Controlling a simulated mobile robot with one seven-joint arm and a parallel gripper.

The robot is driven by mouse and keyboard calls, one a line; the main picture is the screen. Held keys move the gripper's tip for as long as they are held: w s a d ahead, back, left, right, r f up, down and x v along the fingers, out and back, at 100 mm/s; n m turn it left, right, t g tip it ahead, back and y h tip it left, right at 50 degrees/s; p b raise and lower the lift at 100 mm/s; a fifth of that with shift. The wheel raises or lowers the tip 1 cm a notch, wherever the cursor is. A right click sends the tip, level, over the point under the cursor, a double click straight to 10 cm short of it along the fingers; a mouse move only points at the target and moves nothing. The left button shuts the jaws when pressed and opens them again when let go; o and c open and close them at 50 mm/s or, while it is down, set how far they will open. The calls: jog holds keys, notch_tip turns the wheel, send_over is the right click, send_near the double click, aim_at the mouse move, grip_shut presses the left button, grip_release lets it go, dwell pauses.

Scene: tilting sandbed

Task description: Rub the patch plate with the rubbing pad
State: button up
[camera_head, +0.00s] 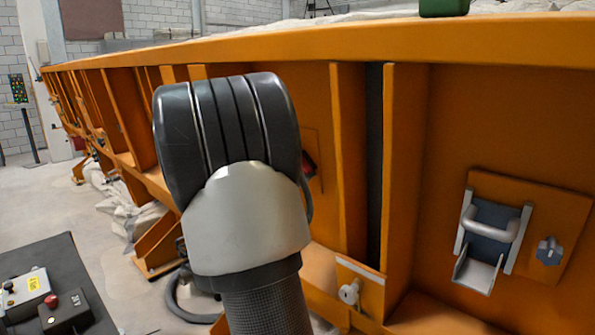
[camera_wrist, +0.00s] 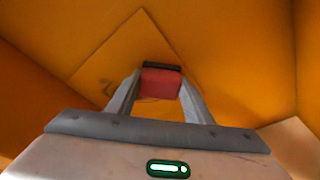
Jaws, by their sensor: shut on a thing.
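The rubbing pad (camera_wrist: 161,83) is a red block with a black edge, held between the two grey fingers of my gripper (camera_wrist: 160,90). The patch plate (camera_wrist: 125,45) is an orange square plate on the orange wall, turned cornerwise in the wrist view. The pad is in front of its lower right part; I cannot tell whether they touch. In the head view my arm hides most of the gripper. A bit of the red pad (camera_head: 309,165) and the right part of the patch plate (camera_head: 313,143) show beside my arm.
Upright orange ribs (camera_head: 348,150) stand out from the wall right of the plate. Further right is a bracket with a grey handle (camera_head: 490,225) and a knob (camera_head: 549,251). A dark table with control boxes (camera_head: 66,313) is at lower left.

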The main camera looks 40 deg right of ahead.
jog(key=shift+w+p, duration=1.2)
jog(key=shift+w, duration=4.8)
jog(key=s+b, duration=0.1)
jog(key=s, duration=0.2)
jog(key=s+r+b, duration=0.1)
jog(key=s+b, duration=0.1)
jog(key=s, duration=0.1)
jog(key=s+r+b, duration=0.1)
jog(key=s+b, duration=0.1)
jog(key=s, duration=0.1)
jog(key=shift+a, duration=0.3)
jog(key=shift+s+d+r+b, duration=0.1)
jog(key=shift+s+d+b, duration=0.1)
jog(key=shift+s+b, duration=1.05)
jog(key=shift+s, duration=0.25)
